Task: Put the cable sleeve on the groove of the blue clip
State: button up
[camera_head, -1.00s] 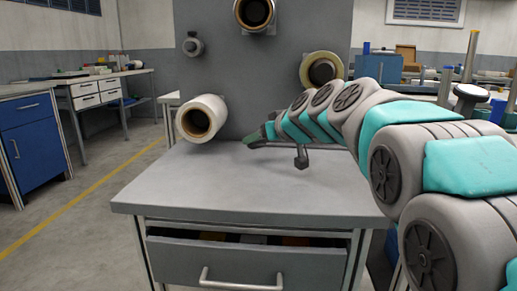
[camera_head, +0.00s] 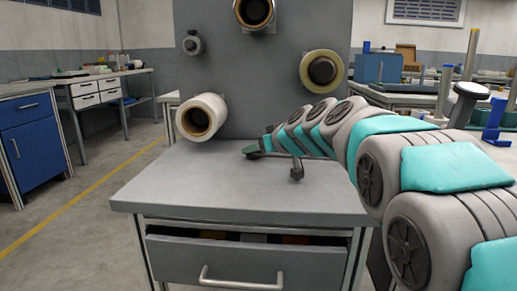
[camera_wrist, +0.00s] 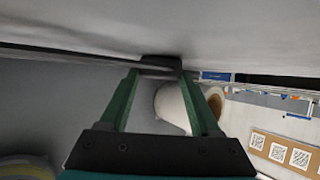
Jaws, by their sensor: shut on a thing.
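My gripper (camera_head: 252,150) is low over the back of the grey table, right of the large film roll. In the wrist view its two green fingers (camera_wrist: 160,68) are shut on a small dark piece (camera_wrist: 162,62), which may be the cable sleeve. The piece is close to a pale grey surface at the top of that view; I cannot tell whether it touches. In the head view the piece is too small to make out. A blue upright thing (camera_head: 494,118) stands on the right-hand bench; I cannot tell whether it is the blue clip. No groove shows clearly.
The white film roll (camera_head: 202,117) sticks out from the grey panel (camera_head: 275,90), and shows near the fingers in the wrist view (camera_wrist: 180,105). More reels hang above it. The grey tabletop (camera_head: 200,185) is clear in front. The drawer (camera_head: 240,260) below is partly open.

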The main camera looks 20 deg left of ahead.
jog(key=shift+f, duration=0.15)
jog(key=o, duration=1.4)
